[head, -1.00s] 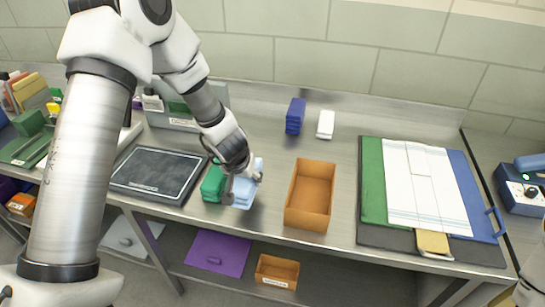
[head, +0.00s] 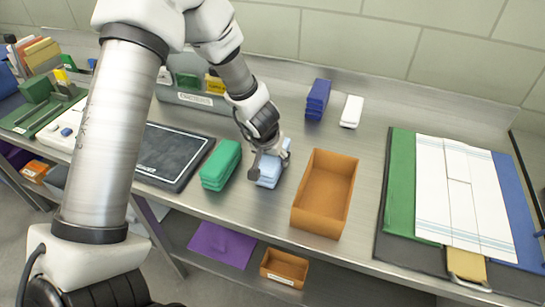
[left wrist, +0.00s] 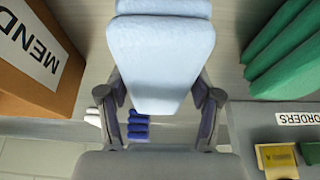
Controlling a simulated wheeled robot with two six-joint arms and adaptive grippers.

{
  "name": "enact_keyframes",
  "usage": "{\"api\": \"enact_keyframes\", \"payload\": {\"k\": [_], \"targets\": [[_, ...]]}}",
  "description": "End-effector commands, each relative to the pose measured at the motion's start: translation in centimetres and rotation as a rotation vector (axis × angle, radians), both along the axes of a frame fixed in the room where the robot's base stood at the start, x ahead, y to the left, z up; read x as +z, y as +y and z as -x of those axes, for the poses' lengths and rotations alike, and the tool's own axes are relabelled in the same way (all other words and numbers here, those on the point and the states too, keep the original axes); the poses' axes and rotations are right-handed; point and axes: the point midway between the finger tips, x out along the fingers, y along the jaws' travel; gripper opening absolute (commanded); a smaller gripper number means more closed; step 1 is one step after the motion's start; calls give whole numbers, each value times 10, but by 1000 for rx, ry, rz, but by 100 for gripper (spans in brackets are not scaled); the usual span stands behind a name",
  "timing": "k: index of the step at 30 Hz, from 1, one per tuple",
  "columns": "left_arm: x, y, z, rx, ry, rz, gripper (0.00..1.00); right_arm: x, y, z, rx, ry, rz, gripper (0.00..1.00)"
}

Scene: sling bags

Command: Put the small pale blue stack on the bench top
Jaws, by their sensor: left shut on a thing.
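The small pale blue stack (head: 268,173) is at the bench's front, between the green stack (head: 221,164) and the open orange box (head: 325,193). My left gripper (head: 270,160) comes down over it and is shut on it. In the left wrist view the pale blue stack (left wrist: 160,50) fills the space between the two fingers of my left gripper (left wrist: 160,98). Whether its underside touches the bench top (head: 262,218) is hidden. My right gripper is out of view.
A dark slate-like board (head: 172,155) lies left of the green stack. A dark blue stack (head: 318,98) and a white block (head: 351,111) stand behind. Green, white and blue sheets (head: 460,185) lie at right. A smaller orange box (head: 284,268) is on the lower shelf.

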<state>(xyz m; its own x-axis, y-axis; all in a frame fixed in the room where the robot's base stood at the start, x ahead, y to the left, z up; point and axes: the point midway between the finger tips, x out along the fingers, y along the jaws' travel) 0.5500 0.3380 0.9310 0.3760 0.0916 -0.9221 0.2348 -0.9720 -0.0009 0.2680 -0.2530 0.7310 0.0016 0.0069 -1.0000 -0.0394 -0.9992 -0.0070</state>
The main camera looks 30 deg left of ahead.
Motion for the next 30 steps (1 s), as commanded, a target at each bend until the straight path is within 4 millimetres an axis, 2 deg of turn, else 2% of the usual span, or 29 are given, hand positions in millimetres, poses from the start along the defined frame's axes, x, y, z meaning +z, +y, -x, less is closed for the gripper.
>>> {"api": "enact_keyframes", "payload": {"k": [1, 2, 3, 4, 13, 16, 20, 27, 30], "targets": [[-3, 0, 0, 0, 0, 0, 16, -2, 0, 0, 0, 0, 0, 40], [-2, 0, 0, 1, 0, 0, 71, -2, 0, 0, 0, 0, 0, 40], [-2, 0, 0, 1, 0, 0, 85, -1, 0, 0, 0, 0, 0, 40], [-2, 0, 0, 0, 0, 0, 89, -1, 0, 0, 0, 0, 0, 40], [-1, 0, 0, 0, 0, 0, 89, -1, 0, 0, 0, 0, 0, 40], [7, 0, 1, -1, -1, -1, 89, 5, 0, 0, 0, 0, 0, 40], [33, -2, 9, 0, -2, 0, 89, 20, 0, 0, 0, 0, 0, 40], [92, -8, 33, 0, -2, 0, 89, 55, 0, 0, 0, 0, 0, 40], [107, -10, 40, 0, -1, 0, 89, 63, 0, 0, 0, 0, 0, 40]]}}
